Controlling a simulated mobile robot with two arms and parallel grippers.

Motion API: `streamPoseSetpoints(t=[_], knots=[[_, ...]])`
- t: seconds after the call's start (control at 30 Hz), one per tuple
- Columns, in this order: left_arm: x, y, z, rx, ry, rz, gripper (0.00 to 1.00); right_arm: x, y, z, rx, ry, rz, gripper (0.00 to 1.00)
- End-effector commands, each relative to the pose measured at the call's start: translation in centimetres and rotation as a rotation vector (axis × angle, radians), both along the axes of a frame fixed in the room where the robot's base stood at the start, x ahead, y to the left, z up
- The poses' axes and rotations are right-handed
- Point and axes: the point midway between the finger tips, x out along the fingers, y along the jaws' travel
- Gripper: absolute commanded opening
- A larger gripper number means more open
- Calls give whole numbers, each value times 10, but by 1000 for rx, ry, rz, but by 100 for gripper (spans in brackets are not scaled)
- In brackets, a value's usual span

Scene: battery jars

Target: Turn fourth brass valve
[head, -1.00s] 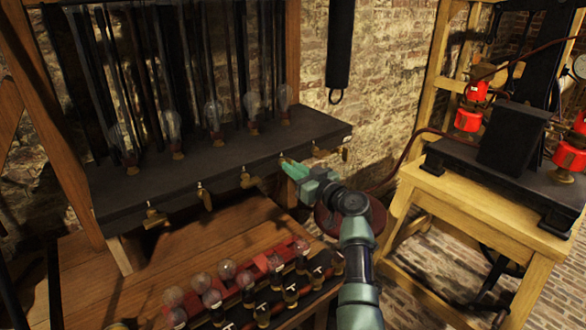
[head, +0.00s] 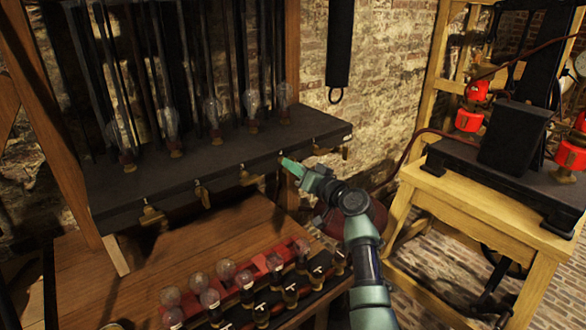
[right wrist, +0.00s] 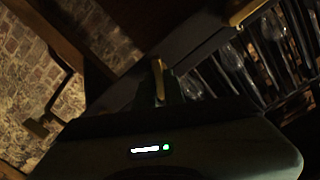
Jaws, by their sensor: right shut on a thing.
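A row of small brass valves hangs along the front edge of a dark shelf (head: 190,172) in the head view. The first brass valve (head: 152,215), second brass valve (head: 202,194) and third brass valve (head: 247,177) show left of my right gripper (head: 288,165). The gripper is at the fourth brass valve, shut on it, and mostly hides it in the head view. In the right wrist view the fourth valve (right wrist: 158,77) shows upright at the dark fingers, and another brass valve (right wrist: 240,14) shows at the top. My left gripper is not in view.
Glass bulbs (head: 212,108) stand on the shelf above. A wooden bench (head: 110,275) below holds a rack of bulbs (head: 246,280). A wooden stand (head: 480,190) with red devices (head: 469,121) is at right.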

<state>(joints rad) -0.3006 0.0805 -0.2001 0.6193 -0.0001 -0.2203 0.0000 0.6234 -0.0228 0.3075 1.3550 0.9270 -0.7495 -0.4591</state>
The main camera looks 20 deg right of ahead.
Motion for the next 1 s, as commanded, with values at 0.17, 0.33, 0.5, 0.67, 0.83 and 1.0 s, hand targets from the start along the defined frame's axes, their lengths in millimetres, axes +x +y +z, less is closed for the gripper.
streamPoseSetpoints(t=[0.17, 0.33, 0.5, 0.67, 0.83, 1.0], knots=[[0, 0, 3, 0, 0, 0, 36, 0, -1, 0, 158, 58, -1, 0], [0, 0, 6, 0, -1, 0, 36, 1, -2, 1, 310, 113, -1, 0], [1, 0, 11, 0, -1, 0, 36, 1, -3, 1, 463, 167, -2, 0], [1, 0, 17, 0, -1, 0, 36, 1, -3, 0, 604, 219, -2, 0], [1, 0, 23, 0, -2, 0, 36, 1, -3, 0, 736, 266, -1, 0], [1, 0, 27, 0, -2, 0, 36, 1, -3, -1, 843, 305, -1, 0]])
